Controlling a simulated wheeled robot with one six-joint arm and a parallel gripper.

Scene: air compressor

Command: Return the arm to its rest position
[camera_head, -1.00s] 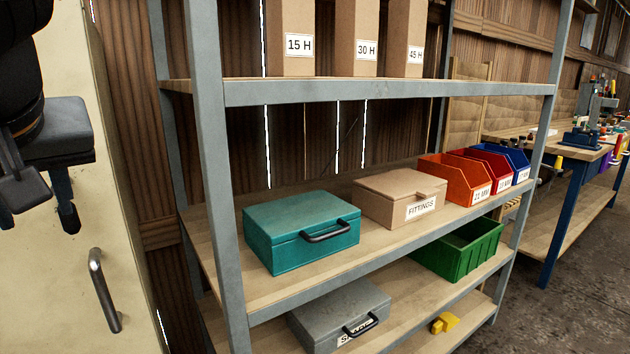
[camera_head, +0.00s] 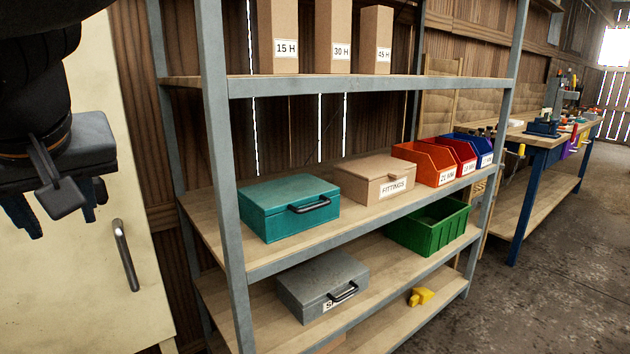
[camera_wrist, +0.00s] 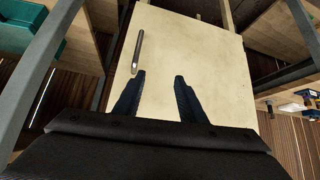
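My gripper (camera_head: 58,212) hangs at the left of the head view, in front of a cream cabinet door. Its two dark fingers point down. In the wrist view the fingers of my gripper (camera_wrist: 158,92) stand apart with nothing between them. Behind them is the cream cabinet door (camera_wrist: 205,60) with its dark handle (camera_wrist: 137,50). The gap between the fingers and the door cannot be told exactly. Part of my arm shows at the top left of the head view.
A grey metal shelf (camera_head: 218,160) stands right of the cabinet. It holds a teal case (camera_head: 275,205), a fittings box (camera_head: 375,180), coloured bins, a green crate (camera_head: 430,228), a grey case (camera_head: 320,283) and a yellow part (camera_head: 420,296). A workbench (camera_head: 540,140) and open floor lie at the right.

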